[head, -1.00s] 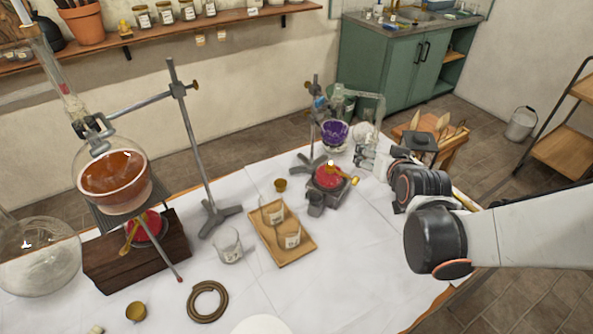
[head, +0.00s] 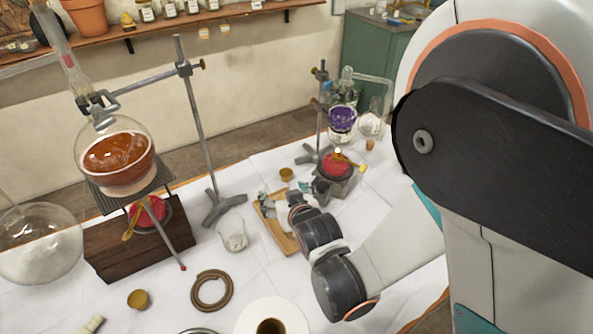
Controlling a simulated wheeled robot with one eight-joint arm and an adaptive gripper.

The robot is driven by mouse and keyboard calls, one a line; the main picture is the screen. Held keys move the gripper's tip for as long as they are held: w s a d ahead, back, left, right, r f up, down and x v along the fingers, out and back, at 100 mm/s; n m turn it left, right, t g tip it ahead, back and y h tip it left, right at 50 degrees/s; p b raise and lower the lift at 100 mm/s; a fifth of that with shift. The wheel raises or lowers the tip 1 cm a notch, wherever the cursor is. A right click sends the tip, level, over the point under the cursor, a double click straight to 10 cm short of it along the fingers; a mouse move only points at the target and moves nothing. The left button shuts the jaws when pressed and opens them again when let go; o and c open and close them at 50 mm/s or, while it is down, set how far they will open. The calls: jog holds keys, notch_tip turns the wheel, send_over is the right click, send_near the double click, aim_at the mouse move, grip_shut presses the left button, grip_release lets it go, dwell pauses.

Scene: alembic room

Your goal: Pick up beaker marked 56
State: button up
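A clear glass beaker (head: 233,235) stands upright on the white-covered table, left of a wooden tray (head: 283,243). Its label is too small to read, so I cannot tell whether it is the one marked 56. My gripper (head: 272,195) is over the back part of the tray. My wrist covers much of the tray, and the beakers on it are hidden or cannot be told from the gripper. The fingers are small and partly covered, so I cannot see whether they are open or hold anything.
A brown coiled tube (head: 196,291) and a roll (head: 248,318) lie in front. A stand (head: 211,207) rises behind the beaker. A large orange-filled flask (head: 118,159) is at left.

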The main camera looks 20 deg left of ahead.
aim_at(274, 185)
jog(key=b+x, duration=0.3)
jog(key=x, duration=0.5)
jog(key=shift+w+f, duration=0.15)
jog(key=shift+f, duration=0.15)
jog(key=shift+r, duration=0.1)
jog(key=c, duration=1.2)
